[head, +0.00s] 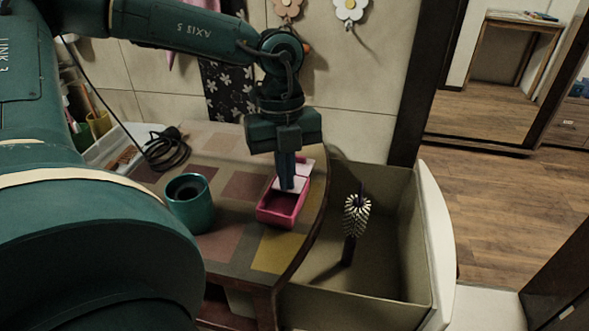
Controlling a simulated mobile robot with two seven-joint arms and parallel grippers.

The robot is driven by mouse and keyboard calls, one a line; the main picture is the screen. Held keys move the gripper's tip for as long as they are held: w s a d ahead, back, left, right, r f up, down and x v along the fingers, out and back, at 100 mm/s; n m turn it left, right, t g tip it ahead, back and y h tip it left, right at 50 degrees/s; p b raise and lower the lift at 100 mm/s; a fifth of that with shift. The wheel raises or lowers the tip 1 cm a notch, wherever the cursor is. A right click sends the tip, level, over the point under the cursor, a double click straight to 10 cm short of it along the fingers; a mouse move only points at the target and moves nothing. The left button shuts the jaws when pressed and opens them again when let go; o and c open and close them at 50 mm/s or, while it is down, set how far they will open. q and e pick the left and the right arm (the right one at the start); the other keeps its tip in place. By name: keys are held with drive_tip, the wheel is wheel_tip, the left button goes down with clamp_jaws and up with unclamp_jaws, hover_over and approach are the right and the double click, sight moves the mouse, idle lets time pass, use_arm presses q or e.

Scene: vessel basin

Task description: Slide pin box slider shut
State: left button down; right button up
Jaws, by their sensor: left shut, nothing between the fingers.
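The pin box (283,210) is a small pink open-topped box on the checkered tabletop, near the table's right edge. Its near part is open and looks empty inside. The pale pink slider (301,182) shows at the far part of the box, partly hidden behind my left gripper. My left gripper (287,187) points straight down with its fingers shut and empty. Its fingertips are at the slider, over the far half of the box; I cannot tell whether they touch it. My right gripper is not in view.
A teal cup (188,203) stands left of the box on the checkered table (228,245). A coiled black cable (167,148) lies at the back left. A beige basin (390,205) with a bristle brush (356,215) is right of the table. The tabletop in front of the box is clear.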

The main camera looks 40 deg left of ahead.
use_arm(q)
drive_tip(key=shift+s+d, duration=0.1)
drive_tip(key=shift+s, duration=0.1)
drive_tip(key=shift+s+d+b, duration=0.15)
drive_tip(key=shift+s+b, duration=0.2)
drive_tip(key=shift+s+d, duration=0.1)
drive_tip(key=shift+s, duration=0.1)
idle(0.3)
drive_tip(key=shift+s+d+b, duration=0.15)
drive_tip(key=shift+s+b, duration=0.25)
drive_tip(key=shift+s+d+f, duration=0.1)
drive_tip(key=shift+s, duration=0.1)
drive_tip(key=shift+s+d+b, duration=0.1)
drive_tip(key=shift+s+b, duration=0.2)
drive_tip(key=shift+s+d, duration=0.15)
drive_tip(key=shift+s, duration=0.2)
idle(0.5)
drive_tip(key=shift+s+d+b, duration=0.1)
drive_tip(key=shift+s+b, duration=0.1)
drive_tip(key=shift+b, duration=0.1)
drive_tip(key=shift+r, duration=0.2)
